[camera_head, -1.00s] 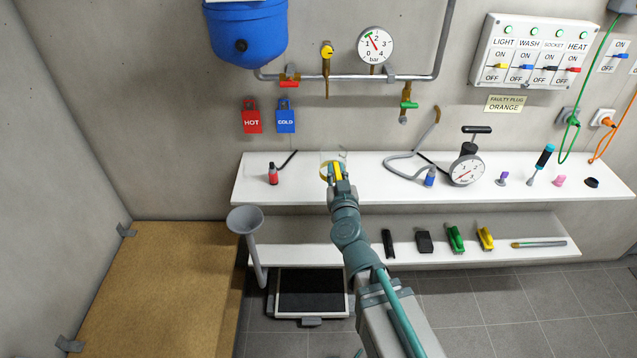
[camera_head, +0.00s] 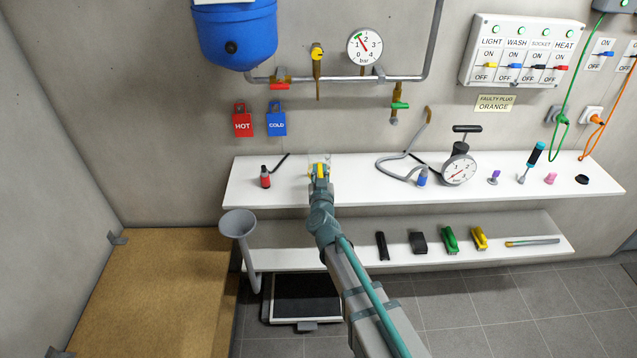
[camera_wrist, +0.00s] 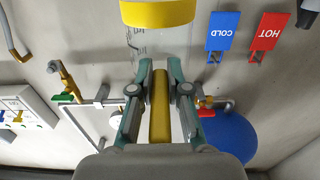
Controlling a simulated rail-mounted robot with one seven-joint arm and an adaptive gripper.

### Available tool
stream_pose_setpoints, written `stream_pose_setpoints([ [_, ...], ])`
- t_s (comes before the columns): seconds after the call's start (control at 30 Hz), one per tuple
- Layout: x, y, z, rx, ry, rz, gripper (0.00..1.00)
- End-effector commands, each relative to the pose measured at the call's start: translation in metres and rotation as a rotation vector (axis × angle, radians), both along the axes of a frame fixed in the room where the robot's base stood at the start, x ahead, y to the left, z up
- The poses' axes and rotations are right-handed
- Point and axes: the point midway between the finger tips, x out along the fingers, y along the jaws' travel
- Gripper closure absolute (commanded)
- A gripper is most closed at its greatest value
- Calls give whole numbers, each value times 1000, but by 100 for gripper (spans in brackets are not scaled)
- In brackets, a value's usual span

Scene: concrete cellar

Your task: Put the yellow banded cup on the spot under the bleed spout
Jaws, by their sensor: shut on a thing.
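My gripper (camera_head: 320,178) is shut at the white upper shelf, seen from behind in the head view. In the wrist view, my gripper (camera_wrist: 160,80) has its fingers on either side of a yellow bar (camera_wrist: 160,108), apparently the cup's handle. The clear cup with a yellow band (camera_wrist: 158,14) is just beyond the fingertips, cut off by the picture edge. In the head view the cup (camera_head: 320,157) is faint and mostly hidden behind the gripper.
On the white shelf (camera_head: 240,190), a small red bottle (camera_head: 265,178) stands left of my gripper. A grey hose (camera_head: 400,172), a blue-capped item (camera_head: 422,178) and a pump gauge (camera_head: 459,170) are to the right.

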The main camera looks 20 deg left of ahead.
Motion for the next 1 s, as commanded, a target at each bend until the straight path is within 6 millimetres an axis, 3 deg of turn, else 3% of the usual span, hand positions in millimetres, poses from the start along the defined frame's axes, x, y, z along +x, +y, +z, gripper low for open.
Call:
stream_pose_setpoints([
  [0.33, 18, 11, -24, 0, 1, 1, 100],
  [0.53, 16, 10, -49, 0, 1, 1, 100],
  [1.0, 15, 10, -57, 0, 0, 2, 100],
])
